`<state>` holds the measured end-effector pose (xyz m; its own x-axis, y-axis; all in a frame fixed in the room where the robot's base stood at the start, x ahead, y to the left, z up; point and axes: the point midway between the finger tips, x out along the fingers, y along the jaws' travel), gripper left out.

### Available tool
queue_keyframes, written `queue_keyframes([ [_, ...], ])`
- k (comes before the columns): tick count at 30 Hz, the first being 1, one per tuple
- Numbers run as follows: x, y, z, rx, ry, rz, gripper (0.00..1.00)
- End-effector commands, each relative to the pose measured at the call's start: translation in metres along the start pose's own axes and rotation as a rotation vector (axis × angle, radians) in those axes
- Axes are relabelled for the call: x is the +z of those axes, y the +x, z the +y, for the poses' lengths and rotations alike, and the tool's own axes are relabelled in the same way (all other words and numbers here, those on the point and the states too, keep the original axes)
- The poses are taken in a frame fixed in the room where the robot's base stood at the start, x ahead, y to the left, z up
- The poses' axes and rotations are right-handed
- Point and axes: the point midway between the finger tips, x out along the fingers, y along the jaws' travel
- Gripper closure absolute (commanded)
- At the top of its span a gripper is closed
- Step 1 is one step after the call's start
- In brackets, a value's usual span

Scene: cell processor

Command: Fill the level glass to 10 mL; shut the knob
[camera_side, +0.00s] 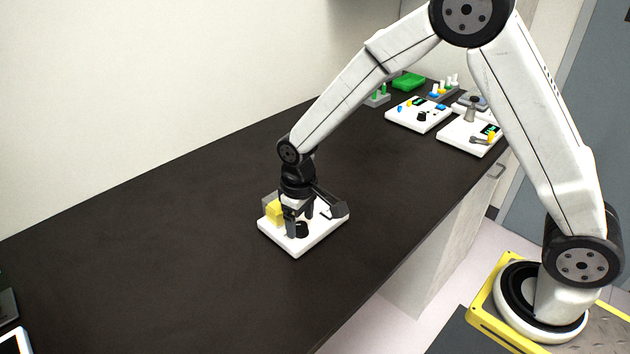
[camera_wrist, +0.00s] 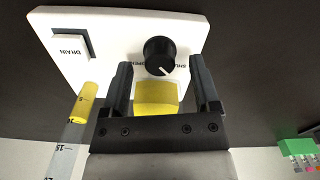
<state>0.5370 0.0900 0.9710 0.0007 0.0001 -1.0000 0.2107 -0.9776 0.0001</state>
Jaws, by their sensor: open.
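The white device (camera_side: 307,243) stands on the dark bench, with a black knob (camera_wrist: 159,55) between partly hidden labels. The white line on the knob points to the lower right in the wrist view. The clear level glass (camera_wrist: 62,150) stands at the left of that view, with yellow liquid (camera_wrist: 86,103) in its lower part, below the 15 mark. The exact level is too small to read. My gripper (camera_side: 299,220) is open above the device; its fingertips (camera_wrist: 160,62) lie on either side of the knob, with gaps visible.
A yellow tank (camera_side: 273,210) is at the device's left edge; yellow (camera_wrist: 157,97) also shows between my fingers. A DRAIN switch (camera_wrist: 72,45) is on the plate. Other white devices (camera_side: 420,113) and a green block (camera_side: 408,81) stand further back.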

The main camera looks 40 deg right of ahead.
Motion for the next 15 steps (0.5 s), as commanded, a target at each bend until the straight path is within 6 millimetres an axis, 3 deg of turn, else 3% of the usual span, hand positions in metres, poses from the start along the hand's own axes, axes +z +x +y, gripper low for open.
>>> queue_keyframes([
  [15,0.0,-0.06,0.0,0.0,-0.001,0.002,0.21],
])
